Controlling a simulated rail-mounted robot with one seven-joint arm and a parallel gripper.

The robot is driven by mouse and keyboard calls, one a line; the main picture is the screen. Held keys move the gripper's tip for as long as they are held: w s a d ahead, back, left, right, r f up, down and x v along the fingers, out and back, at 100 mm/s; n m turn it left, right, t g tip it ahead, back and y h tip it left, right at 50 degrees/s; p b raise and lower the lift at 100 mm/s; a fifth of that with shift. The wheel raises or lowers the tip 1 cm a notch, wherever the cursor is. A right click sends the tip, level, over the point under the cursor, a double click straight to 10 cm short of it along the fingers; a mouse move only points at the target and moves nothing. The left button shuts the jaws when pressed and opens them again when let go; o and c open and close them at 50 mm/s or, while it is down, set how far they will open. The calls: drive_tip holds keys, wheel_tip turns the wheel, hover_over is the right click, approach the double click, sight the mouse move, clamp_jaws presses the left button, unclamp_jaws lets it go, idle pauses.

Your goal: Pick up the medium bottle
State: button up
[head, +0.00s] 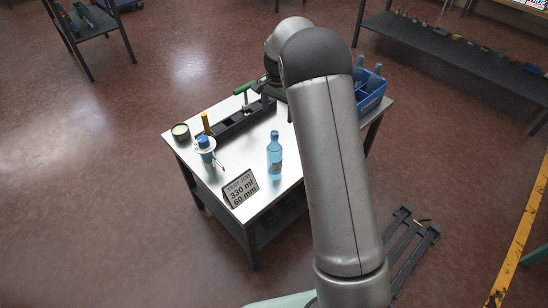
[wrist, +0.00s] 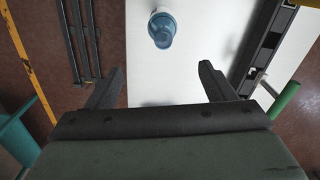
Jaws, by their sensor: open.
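A clear blue bottle (head: 274,155) stands upright on the white table top (head: 235,178), right of the black sign. In the wrist view the bottle (wrist: 162,30) shows from above, beyond the fingertips and between their lines. My gripper (wrist: 162,72) is open and empty, apart from the bottle. In the head view my arm hides the gripper. Another blue bottle (head: 205,148) with a blue cap and a white collar stands at the table's left. More blue bottles (head: 358,68) stand in the blue crate.
A black rail fixture (head: 240,122) with a green handle (head: 245,88) lies along the back of the table. A sign (head: 240,187) reads "TEST JOB 330 ml 60 mm". A round tin (head: 181,132) stands at the left corner. The blue crate (head: 372,102) is at the right end.

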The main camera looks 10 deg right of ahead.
sight(274, 143)
wheel_tip(274, 143, down, 10)
drive_tip(key=shift+r+p, duration=0.1)
drive_tip(key=shift+p, duration=0.65)
drive_tip(key=shift+a+f+p, duration=0.25)
drive_tip(key=shift+f+p, duration=0.2)
drive_tip(key=shift+f, duration=0.9)
drive_tip(key=shift+a+f+p, duration=0.25)
drive_tip(key=shift+f+p, duration=0.15)
drive_tip(key=shift+f, duration=0.9)
drive_tip(key=c, duration=1.3)
